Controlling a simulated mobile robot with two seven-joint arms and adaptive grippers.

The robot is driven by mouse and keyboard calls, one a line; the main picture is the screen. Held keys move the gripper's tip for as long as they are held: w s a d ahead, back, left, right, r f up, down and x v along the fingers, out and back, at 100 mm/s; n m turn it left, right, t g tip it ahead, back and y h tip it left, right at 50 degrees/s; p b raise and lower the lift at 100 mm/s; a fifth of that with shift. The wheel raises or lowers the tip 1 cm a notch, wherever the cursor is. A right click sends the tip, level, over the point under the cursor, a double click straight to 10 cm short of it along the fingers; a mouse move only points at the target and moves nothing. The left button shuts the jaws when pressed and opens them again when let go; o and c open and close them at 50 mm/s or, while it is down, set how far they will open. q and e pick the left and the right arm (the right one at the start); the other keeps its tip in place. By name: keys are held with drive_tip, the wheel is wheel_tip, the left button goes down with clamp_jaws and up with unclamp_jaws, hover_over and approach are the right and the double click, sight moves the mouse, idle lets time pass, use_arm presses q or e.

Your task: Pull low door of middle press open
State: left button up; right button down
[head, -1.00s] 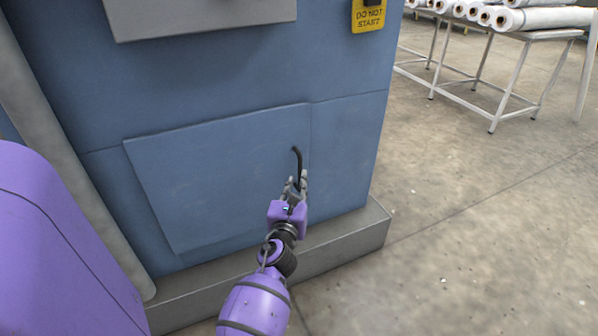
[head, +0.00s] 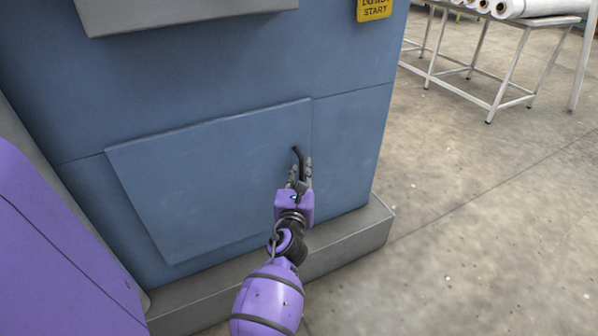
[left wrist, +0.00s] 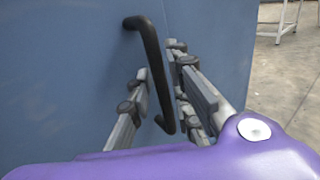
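The low door (head: 205,180) is a blue panel on the front of the blue press (head: 190,75), and it lies close to the press face. Its black bar handle (head: 297,155) stands upright near the door's right edge. My left gripper (head: 301,172) is at the handle's lower part. In the left wrist view the handle (left wrist: 153,70) runs between the two grey fingers of my left gripper (left wrist: 165,100), with gaps visible beside it, so the fingers are open around it. My right gripper is not in view.
A grey plinth (head: 345,245) runs along the foot of the press. A yellow sign (head: 374,9) hangs at the upper right. A white-legged table (head: 510,60) with white rolls (head: 535,7) stands at the back right. The concrete floor (head: 480,220) to the right is clear.

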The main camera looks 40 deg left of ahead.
use_arm(q)
drive_tip(key=shift+c, duration=0.5)
clamp_jaws()
drive_tip(key=shift+d, duration=0.1)
